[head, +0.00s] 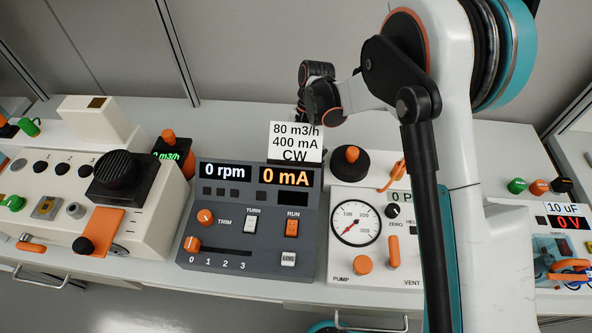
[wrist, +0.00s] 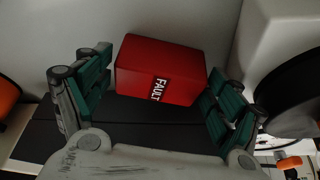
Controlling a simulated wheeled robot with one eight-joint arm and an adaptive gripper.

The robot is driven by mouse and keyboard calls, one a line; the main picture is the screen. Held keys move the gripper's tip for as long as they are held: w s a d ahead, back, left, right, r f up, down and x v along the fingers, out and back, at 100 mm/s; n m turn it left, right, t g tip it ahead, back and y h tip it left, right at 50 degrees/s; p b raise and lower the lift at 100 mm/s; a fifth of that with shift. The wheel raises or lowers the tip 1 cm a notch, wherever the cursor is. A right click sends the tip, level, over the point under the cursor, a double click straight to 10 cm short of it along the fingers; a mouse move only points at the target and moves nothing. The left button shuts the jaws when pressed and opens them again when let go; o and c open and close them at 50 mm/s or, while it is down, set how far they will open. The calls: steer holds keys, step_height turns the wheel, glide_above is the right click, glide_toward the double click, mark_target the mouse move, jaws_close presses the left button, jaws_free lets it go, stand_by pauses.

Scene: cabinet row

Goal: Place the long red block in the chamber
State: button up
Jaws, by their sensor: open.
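A red block (wrist: 160,70) with a black "FAULT" label shows in the wrist view, sitting on or just above a dark surface. My gripper (wrist: 163,92) is open, with its green-padded fingers on either side of the block. There seems to be a gap at the left finger; whether the right finger touches is unclear. In the head view the block is not visible, and my gripper's fingers are hidden behind the console and sign. A squat black dome with an orange knob (head: 350,165) stands on the pump unit; I cannot tell whether it is the chamber.
A dark console (head: 250,215) reads 0 rpm and 0 mA, with a white sign (head: 295,143) above it. The white pump unit (head: 375,265) with a gauge stands to its right. A white machine (head: 75,205) with a black cylinder is at left. A capacitor unit (head: 565,245) is at right.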

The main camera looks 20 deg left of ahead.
steer(key=shift+s+f, duration=0.25)
steer(key=shift+f, duration=0.35)
steer(key=shift+c, duration=0.6)
steer(key=c, duration=0.9)
steer(key=shift+r, duration=0.1)
steer(key=shift+c, duration=0.2)
